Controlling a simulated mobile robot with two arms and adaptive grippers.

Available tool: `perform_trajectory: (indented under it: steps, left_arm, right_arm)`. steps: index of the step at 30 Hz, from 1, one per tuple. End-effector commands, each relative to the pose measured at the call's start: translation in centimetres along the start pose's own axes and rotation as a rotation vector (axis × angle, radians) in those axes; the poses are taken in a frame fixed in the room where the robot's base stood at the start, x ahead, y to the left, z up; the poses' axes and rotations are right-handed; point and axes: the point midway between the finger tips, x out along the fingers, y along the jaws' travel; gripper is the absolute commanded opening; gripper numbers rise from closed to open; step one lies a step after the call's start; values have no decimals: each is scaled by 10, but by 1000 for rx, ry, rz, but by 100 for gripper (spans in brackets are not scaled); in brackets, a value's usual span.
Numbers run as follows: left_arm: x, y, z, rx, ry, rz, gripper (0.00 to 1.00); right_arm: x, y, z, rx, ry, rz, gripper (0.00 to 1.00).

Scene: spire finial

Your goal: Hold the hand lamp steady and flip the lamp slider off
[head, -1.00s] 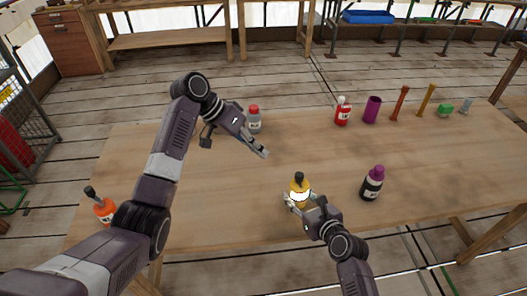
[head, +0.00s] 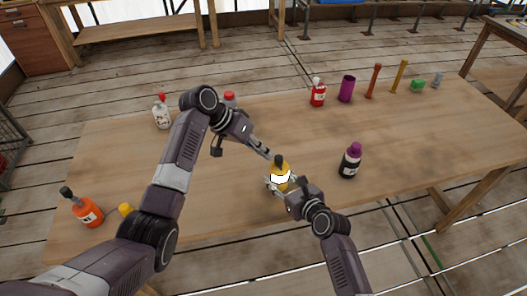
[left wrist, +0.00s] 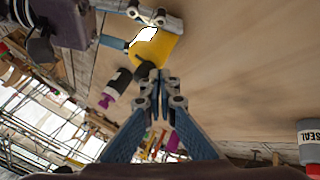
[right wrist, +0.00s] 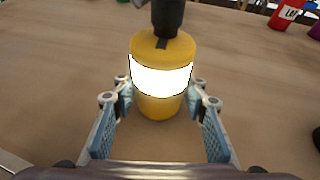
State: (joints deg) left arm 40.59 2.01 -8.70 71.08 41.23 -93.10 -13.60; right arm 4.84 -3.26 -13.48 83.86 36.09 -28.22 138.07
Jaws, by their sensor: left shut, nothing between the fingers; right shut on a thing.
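The hand lamp (head: 279,172) is yellow with a brightly lit white band and a black top, and stands upright on the table. My right gripper (head: 281,188) is shut on it; the right wrist view shows the fingers on both sides of the lamp's lower body (right wrist: 160,106). A small dark mark, possibly the slider (right wrist: 162,43), shows on the yellow top below the black part. My left gripper (head: 268,154) is shut and empty, just up and left of the lamp. In the left wrist view its closed tips (left wrist: 162,76) are close to the lamp (left wrist: 163,46); contact is unclear.
A dark bottle with a purple cap (head: 350,161) stands right of the lamp. A red bottle (head: 318,93), purple cup (head: 346,89) and other items line the back. An orange bottle (head: 86,209) is at the left. The table (head: 400,140) is clear around the lamp.

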Motion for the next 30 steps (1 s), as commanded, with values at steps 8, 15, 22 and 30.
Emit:
perform_trajectory:
  steps: [8,15,22,30]
  left_arm:
    - [1,13,12,2,0,-1,0]
    - [1,22,18,1,1,0,0]
    - [1,22,18,1,0,0,0]
    - [-9,2,18,-2,0,-3,0]
  right_arm:
    - [0,1,-3,0,6,2,12]
    - [0,1,-3,0,6,2,12]
    - [0,1,-3,0,6,2,12]
    - [0,1,-3,0,6,2,12]
